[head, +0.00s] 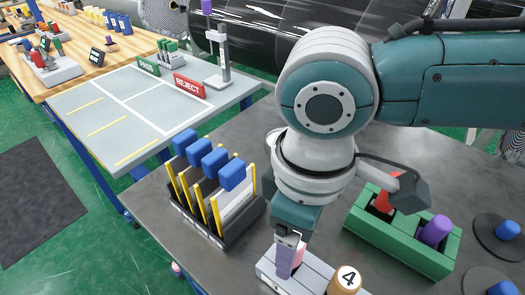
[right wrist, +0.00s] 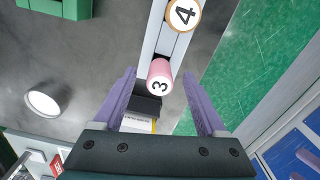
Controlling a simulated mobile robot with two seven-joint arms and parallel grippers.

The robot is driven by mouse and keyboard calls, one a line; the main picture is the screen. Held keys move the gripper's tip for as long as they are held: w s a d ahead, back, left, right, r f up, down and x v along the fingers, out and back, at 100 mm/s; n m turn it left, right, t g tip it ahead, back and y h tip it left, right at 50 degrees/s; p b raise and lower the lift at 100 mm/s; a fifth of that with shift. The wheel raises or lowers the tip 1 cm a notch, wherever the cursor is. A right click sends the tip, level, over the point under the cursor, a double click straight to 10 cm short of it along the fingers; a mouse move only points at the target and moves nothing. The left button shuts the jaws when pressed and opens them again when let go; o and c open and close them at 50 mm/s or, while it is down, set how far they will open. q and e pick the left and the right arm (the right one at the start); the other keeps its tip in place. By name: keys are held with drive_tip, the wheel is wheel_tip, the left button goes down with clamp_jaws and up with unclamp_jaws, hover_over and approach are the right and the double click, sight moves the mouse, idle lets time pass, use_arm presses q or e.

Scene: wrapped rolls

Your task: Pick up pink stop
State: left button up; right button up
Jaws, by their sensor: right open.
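The pink stop (right wrist: 160,72) is a pink cylinder marked 3, standing on a pale grey rail block (right wrist: 152,38). In the head view the pink stop (head: 299,255) is partly hidden behind a purple finger of my right gripper (head: 288,262). In the right wrist view my right gripper (right wrist: 158,76) is open, with its purple fingers to the left and right of the stop and a gap on each side. Whether the fingertips are level with the stop is hard to tell. My left gripper is not in view.
A tan stop marked 4 (head: 345,280) stands on the same block, close to the pink one. A rack with blue-topped yellow pieces (head: 215,190) is at left. A green holder (head: 400,238) with red and purple pieces is at right. Bare grey tabletop (head: 330,225) lies between.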

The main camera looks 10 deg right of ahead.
wheel_tip(320, 180, down, 2)
drive_tip(key=shift+f, duration=0.25)
clamp_jaws()
idle(0.5)
